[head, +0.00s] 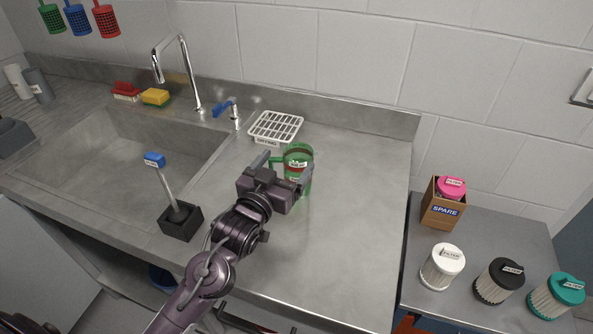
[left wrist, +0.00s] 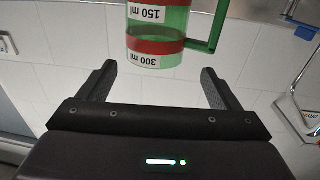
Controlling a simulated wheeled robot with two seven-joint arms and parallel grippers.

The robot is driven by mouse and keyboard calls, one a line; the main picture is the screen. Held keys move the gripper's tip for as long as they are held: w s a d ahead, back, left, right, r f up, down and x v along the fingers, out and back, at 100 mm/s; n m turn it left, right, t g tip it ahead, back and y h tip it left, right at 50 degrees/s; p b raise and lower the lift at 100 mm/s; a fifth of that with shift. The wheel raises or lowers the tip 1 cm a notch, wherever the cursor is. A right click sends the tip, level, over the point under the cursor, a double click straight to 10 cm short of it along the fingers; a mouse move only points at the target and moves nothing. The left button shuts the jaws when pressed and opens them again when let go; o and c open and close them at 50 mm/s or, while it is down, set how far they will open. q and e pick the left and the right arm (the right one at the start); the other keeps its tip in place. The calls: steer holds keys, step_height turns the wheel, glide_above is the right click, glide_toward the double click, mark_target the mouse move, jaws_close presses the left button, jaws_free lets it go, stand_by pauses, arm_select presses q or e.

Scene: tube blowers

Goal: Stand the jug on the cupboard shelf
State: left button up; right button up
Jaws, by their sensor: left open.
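The jug (head: 299,155), clear green with red bands and white volume labels, stands on the steel counter (head: 345,230), with its handle on the left in the head view. In the left wrist view the jug (left wrist: 158,25) shows at the top, beyond the fingertips, with its 150 ml and 300 ml labels facing me. My left gripper (head: 283,171) is open and empty, on the near side of the jug; both fingers show in the left wrist view (left wrist: 160,78). No cupboard shelf can be made out.
A white drying rack (head: 275,127) lies just behind the jug. A blue-handled tool in a black block (head: 181,220) stands left of my arm, by the sink (head: 90,165). A tall tap (head: 188,75) rises behind. Filters and a SPARE box (head: 440,212) stand at right. The counter's right part is clear.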

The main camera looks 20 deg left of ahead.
mark_target(292, 161)
arm_select(q)
steer(key=shift+w+d+p, duration=0.35)
steer(key=shift+w+p, duration=0.05)
steer(key=shift+w, duration=0.5)
steer(key=w, duration=0.2)
steer(key=shift+w+d+f+p, duration=0.2)
steer(key=shift+w+d+p, duration=0.1)
steer(key=shift+w+p, duration=0.1)
steer(key=shift+w, duration=0.35)
steer(key=shift+w+f, duration=0.1)
steer(key=shift+c, duration=1)
steer(key=c, duration=1.2)
arm_select(e)
steer(key=shift+s+a+r, duration=0.15)
steer(key=shift+s+r, duration=0.15)
steer(key=shift+r, duration=0.5)
arm_select(q)
steer(key=shift+o, duration=0.2)
